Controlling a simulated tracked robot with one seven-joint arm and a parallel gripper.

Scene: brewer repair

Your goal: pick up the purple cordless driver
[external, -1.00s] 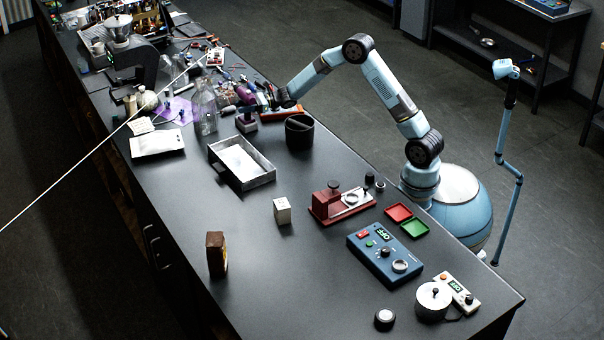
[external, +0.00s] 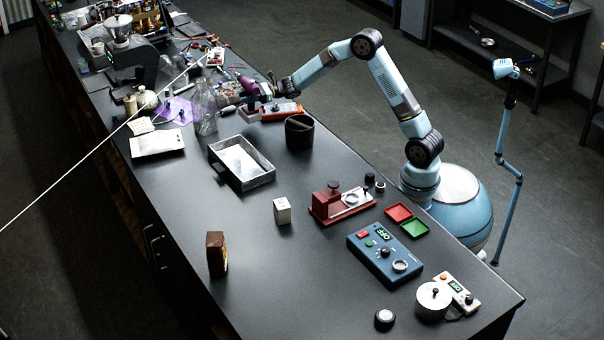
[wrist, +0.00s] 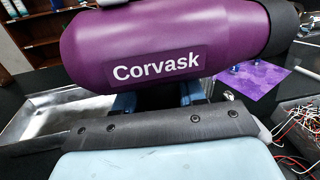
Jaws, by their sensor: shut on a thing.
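The purple cordless driver (wrist: 165,45) fills the top of the wrist view, its body lying sideways with the label "Corvask" and a black end at the right. In the external view the driver (external: 248,85) is at the far part of the bench, at my gripper (external: 270,90). My gripper is shut on the driver and holds it. The fingers are mostly hidden behind the driver in the wrist view.
An orange-red device (external: 281,111) lies just below the gripper, with a black round pot (external: 299,131) nearby. A metal tray (external: 262,179), a glass bottle (external: 206,110) and a purple sheet (external: 174,112) are to the left. Wires (wrist: 300,120) show at right in the wrist view.

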